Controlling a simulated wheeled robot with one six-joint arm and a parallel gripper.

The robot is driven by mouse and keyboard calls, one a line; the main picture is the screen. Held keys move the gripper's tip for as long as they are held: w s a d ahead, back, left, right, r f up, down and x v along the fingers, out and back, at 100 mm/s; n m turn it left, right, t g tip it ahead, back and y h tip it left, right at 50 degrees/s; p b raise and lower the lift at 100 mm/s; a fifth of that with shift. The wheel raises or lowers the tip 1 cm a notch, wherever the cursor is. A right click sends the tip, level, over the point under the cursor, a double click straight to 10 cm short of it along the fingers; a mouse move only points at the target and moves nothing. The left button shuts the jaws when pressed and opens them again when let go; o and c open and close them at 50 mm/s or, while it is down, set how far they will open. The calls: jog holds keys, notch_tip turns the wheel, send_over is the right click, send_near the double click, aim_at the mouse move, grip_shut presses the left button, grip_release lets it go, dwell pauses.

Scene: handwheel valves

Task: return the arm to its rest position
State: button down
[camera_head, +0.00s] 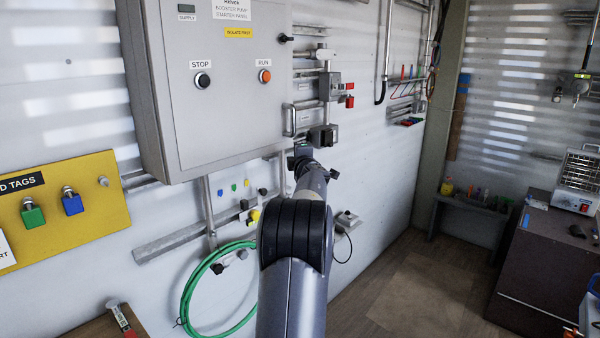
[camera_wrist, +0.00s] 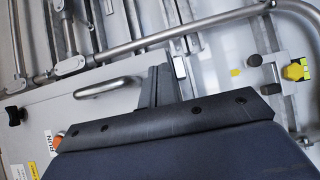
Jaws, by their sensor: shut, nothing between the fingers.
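My arm reaches up and forward from the bottom middle of the head view, with its end near the lower right corner of the grey starter panel (camera_head: 215,90). My gripper (camera_wrist: 165,82) shows in the wrist view as dark fingers standing up from a wide black bracket. The fingers are shut and hold nothing. In the head view the fingers are small and hard to make out among the wall fittings. In the wrist view the panel's metal handle (camera_wrist: 108,87) is left of the fingers; I cannot tell how far apart they are in depth.
Pipes and fittings (camera_head: 330,88) run up the wall right of the panel. A green hose (camera_head: 190,290) hangs below it. A yellow tag board (camera_head: 100,215) is at left. A dark cabinet (camera_head: 545,255) stands at right. The floor (camera_head: 420,290) between is clear.

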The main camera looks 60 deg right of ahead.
jog(key=b+v, duration=0.2)
jog(key=v, duration=0.4)
dwell(0.3)
jog(key=s+p+x, duration=0.1)
jog(key=p+x, duration=0.3)
jog(key=x, duration=0.4)
jog(key=shift+w+d+p, duration=0.15)
jog(key=shift+d+p, duration=0.15)
jog(key=shift+d, duration=0.2)
dwell(0.4)
